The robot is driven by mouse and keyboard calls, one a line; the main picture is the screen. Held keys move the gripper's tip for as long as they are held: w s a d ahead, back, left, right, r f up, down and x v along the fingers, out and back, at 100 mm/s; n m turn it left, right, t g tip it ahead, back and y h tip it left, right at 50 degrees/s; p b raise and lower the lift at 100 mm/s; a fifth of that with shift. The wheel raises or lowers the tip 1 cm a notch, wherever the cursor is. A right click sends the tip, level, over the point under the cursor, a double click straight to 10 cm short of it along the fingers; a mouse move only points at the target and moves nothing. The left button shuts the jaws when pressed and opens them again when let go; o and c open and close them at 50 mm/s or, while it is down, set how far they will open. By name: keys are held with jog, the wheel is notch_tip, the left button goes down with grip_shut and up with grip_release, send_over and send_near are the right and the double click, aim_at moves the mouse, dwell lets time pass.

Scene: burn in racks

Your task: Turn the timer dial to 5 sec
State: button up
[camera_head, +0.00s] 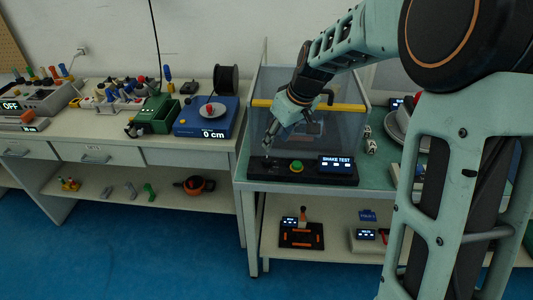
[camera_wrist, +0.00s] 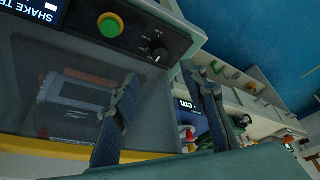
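The timer dial (camera_wrist: 159,55) is a small black knob with a white pointer line on a black control panel (camera_head: 312,180). In the wrist view it sits beside a green button (camera_wrist: 110,25); the button also shows in the head view (camera_head: 296,166). A screen reading "SHAKE TEST" (camera_head: 337,162) is at the panel's right end. My gripper (camera_wrist: 163,75) is open and empty, its two fingertips apart near the dial. The dial's setting is too small to read.
A clear-walled box with a yellow bar (camera_head: 345,107) stands behind the panel.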

aim_at(267, 159)
jog(key=x, duration=1)
jog(key=shift+f, duration=0.35)
jog(key=shift+c, duration=0.4)
grip_shut()
